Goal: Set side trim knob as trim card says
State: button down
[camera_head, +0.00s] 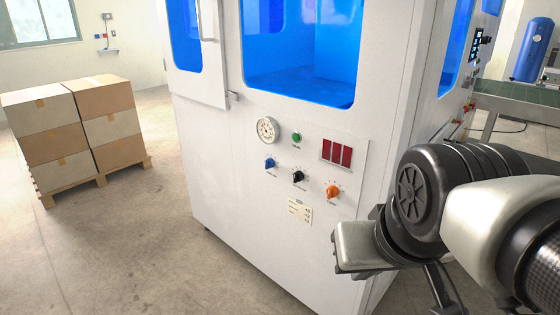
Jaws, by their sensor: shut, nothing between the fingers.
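Three knobs sit on the front panel of the white machine (225,150): a blue knob (270,163), a black knob (298,177) and an orange knob (333,191). Their labels are too small to read, so I cannot tell which is the side trim knob. Their exact settings are also unclear. A small pale card (299,211) with unreadable print is fixed below the black knob. My gripper (355,248) is at the lower right, in front of the machine, below and right of the orange knob. It is shut and empty, apart from the knobs; its fingertips are not clear.
Above the knobs are a round gauge (267,130), a green button (296,137) and dark red displays (337,152). The machine door (197,85) has a handle. Stacked cartons (75,125) stand on pallets at left. The floor (130,240) between is clear. A conveyor (515,98) is at right.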

aim_at(270, 163)
jog(key=i+j, duration=0.15)
jog(key=j, duration=0.2)
jog(key=i+j+z, duration=0.15)
jog(key=j, duration=0.2)
jog(key=i+j, duration=0.15)
jog(key=j, duration=0.2)
jog(key=i+j+z, duration=0.15)
jog(key=j, duration=0.2)
